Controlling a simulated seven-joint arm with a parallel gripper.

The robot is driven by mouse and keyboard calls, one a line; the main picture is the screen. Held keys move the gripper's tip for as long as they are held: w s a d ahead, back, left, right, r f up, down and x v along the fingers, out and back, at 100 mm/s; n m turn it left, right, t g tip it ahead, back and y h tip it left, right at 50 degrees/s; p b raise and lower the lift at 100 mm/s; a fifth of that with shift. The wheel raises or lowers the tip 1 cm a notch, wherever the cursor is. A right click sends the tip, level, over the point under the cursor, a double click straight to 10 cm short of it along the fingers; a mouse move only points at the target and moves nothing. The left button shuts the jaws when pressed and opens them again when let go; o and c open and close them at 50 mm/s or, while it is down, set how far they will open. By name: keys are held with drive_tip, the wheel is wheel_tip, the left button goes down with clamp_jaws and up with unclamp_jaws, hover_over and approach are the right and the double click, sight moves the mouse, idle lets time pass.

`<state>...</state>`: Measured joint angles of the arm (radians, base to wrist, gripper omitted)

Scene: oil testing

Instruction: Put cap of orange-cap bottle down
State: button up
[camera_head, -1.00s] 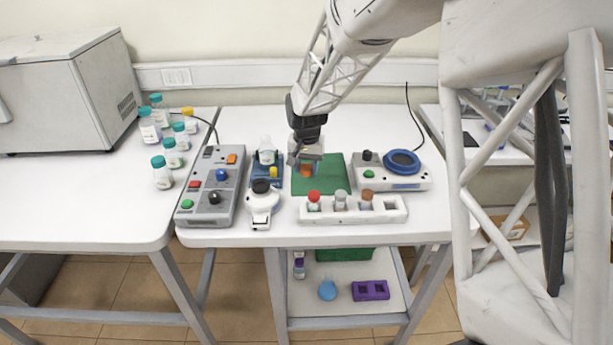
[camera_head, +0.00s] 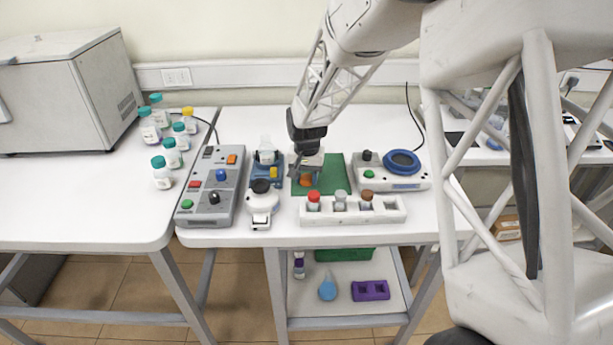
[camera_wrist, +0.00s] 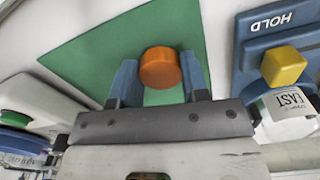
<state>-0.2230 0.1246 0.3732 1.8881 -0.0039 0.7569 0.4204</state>
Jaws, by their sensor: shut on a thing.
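The orange cap (camera_wrist: 160,67) is between the two blue fingers of my gripper (camera_wrist: 158,78) in the wrist view. My gripper is shut on it. Both are over the green mat (camera_wrist: 115,47). In the head view my gripper (camera_head: 305,178) hangs low over the left part of the green mat (camera_head: 333,177), with the orange cap (camera_head: 306,181) at its tips. I cannot tell whether the cap touches the mat. A blue holder marked HOLD (camera_wrist: 262,40) stands beside the mat, with a white labelled bottle (camera_wrist: 290,103) in it.
A white rack (camera_head: 345,212) with several capped vials stands in front of the mat. A device with a blue ring (camera_head: 402,162) is to the right. A grey control box (camera_head: 212,185) and a white-and-black instrument (camera_head: 262,203) are to the left. Several bottles stand on the left table.

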sight(307, 178)
drive_tip(key=shift+f, duration=0.15)
drive_tip(key=o, duration=0.9)
drive_tip(key=shift+r, duration=6.15)
